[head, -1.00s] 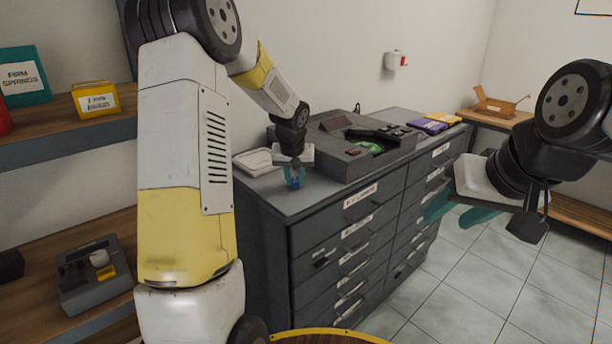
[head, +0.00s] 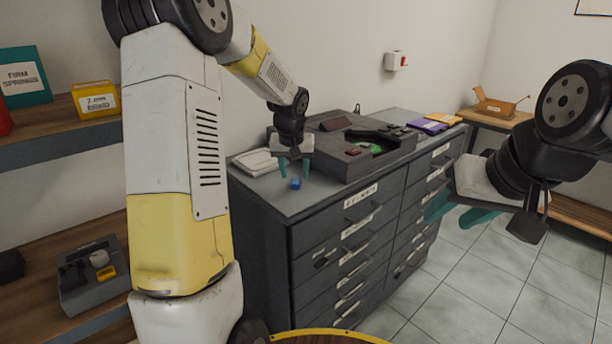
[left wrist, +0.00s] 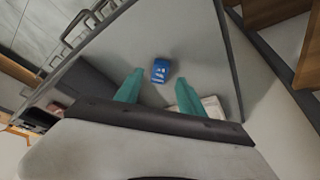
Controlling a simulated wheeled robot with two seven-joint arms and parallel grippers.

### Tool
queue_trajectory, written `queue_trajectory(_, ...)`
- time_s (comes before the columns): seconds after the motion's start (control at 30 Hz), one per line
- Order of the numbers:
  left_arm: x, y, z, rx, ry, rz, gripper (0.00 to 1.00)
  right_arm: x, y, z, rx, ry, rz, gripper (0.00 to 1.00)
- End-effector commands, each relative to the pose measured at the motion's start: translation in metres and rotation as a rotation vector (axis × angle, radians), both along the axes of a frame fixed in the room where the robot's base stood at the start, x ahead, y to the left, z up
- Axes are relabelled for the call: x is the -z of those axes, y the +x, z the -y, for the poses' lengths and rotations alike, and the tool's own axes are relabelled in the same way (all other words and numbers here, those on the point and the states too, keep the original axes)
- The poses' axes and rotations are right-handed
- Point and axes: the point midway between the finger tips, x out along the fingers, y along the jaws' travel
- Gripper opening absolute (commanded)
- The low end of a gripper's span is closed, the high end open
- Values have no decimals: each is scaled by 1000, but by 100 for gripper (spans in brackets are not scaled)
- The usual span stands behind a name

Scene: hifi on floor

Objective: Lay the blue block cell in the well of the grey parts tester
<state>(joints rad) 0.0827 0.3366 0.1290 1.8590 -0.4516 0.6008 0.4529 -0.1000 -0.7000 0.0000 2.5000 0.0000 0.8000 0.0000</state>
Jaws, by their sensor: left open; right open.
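The blue block cell (head: 295,184) lies on the grey cabinet top, near its front left part. It also shows in the left wrist view (left wrist: 160,70), just beyond and between the fingertips. My left gripper (head: 294,172) is open with teal fingers, above and behind the cell, apart from it. The grey parts tester (head: 345,160) stands on the cabinet to the right of my left gripper, with a green part (head: 375,148) and a dark recess on its top. I cannot make out the well clearly. My right gripper (head: 458,212) is open and empty, in front of the cabinet.
A white tray (head: 256,162) lies left of the tester. Purple (head: 428,126) and yellow (head: 443,119) items lie on the cabinet's far right. The cabinet top (head: 285,204) is bare around the cell. Shelves on the left hold boxes and a grey device (head: 92,277).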

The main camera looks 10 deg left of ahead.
Motion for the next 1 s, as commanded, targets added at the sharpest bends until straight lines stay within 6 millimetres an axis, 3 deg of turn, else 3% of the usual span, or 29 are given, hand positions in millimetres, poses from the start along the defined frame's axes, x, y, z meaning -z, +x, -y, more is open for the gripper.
queue_trajectory(0.23, -51, -20, 2, 0, 0, 4, 46, 0, 0, 0, 0, 0, 0, 46)
queue_trajectory(0.57, -85, -42, 5, 7, -1, 6, 46, 0, 0, 0, 0, 0, 0, 46)
queue_trajectory(0.67, -101, -70, 8, 25, -5, 21, 46, 0, 0, 0, 0, 0, 0, 46)
queue_trajectory(0.83, -130, -154, 17, 78, -34, 65, 46, 0, 0, 0, 0, 0, 0, 46)
queue_trajectory(1.0, -134, -239, 28, 139, -86, 110, 46, 0, 0, 0, 0, 0, 0, 46)
